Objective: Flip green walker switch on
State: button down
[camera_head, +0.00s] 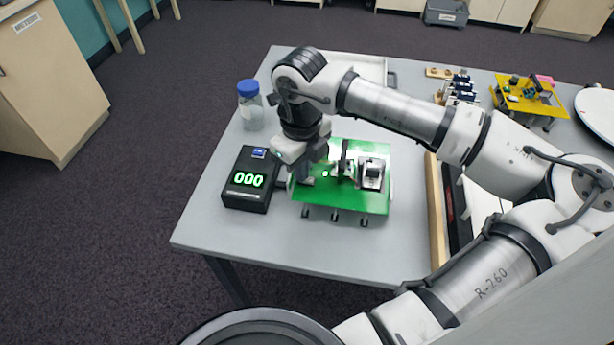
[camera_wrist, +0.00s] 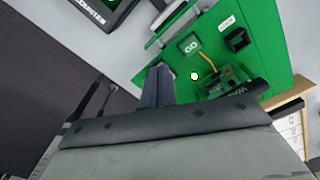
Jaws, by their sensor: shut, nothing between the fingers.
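The green walker (camera_head: 345,203), a flat green board on short dark legs, stands on the grey table. It also fills the upper right of the wrist view (camera_wrist: 268,75). A black switch (camera_wrist: 238,40) sits on the board near a small white label; its position is too small to tell. A greenish square marked like "GO" (camera_wrist: 190,44) and a small white round spot (camera_wrist: 194,76) are also on the board. My gripper (camera_head: 305,180) is shut and empty over the board's left end. Its fingers show in the wrist view (camera_wrist: 158,84), left of and apart from the switch.
A black counter box (camera_head: 247,180) reading 000 stands just left of the walker. A blue-lidded jar (camera_head: 250,105) is behind it. A white tray (camera_head: 370,68) lies at the back, and a yellow walker (camera_head: 528,97) stands back right. The table's front left is clear.

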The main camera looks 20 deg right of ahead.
jog(key=shift+r+p, duration=1.4)
jog(key=shift+r, duration=2.05)
